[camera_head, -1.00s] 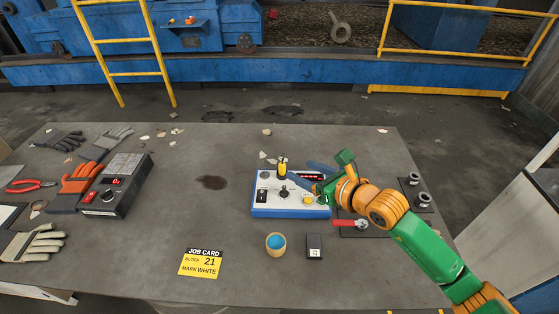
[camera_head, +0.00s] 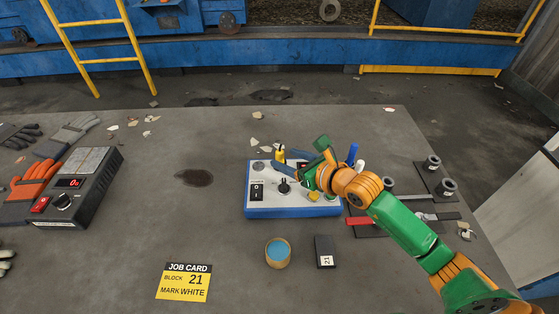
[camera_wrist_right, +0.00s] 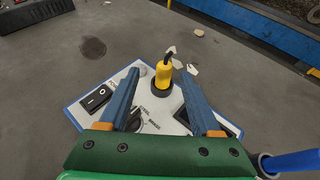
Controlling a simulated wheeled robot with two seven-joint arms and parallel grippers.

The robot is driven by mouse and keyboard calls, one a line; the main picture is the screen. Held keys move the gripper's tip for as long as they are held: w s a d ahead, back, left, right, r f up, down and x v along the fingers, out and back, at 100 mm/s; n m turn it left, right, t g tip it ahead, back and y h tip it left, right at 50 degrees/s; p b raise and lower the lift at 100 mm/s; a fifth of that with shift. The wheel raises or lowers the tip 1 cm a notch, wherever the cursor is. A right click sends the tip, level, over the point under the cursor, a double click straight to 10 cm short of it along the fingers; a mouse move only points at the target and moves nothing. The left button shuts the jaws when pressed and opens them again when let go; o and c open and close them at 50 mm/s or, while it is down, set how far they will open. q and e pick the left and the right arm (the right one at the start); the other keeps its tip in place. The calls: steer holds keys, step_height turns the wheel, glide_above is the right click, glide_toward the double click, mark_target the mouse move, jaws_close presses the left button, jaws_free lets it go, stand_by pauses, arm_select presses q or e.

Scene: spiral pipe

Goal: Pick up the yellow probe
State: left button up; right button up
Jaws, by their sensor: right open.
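The yellow probe (camera_head: 280,154) stands upright in a dark round holder at the back of the blue-and-white control box (camera_head: 268,212). In the right wrist view the yellow probe (camera_wrist_right: 162,77) has a black tip and stands beyond and between my fingers. My right gripper (camera_head: 280,160) is open and empty above the box; in the right wrist view (camera_wrist_right: 162,88) its two blue fingers are spread to either side of the probe, not touching it. My left gripper is not in view.
A blue upright handle (camera_head: 352,155) stands right of the box. A round cup (camera_head: 278,252), a black block (camera_head: 325,252) and a job card (camera_head: 184,282) lie in front. A black meter (camera_head: 80,190) and gloves are at left.

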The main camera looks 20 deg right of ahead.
mark_target(283, 156)
steer(key=x, duration=0.5)
steer(key=shift+d+f, duration=0.25)
steer(key=shift+d, duration=0.05)
jaws_close()
steer(key=shift+r, duration=0.15)
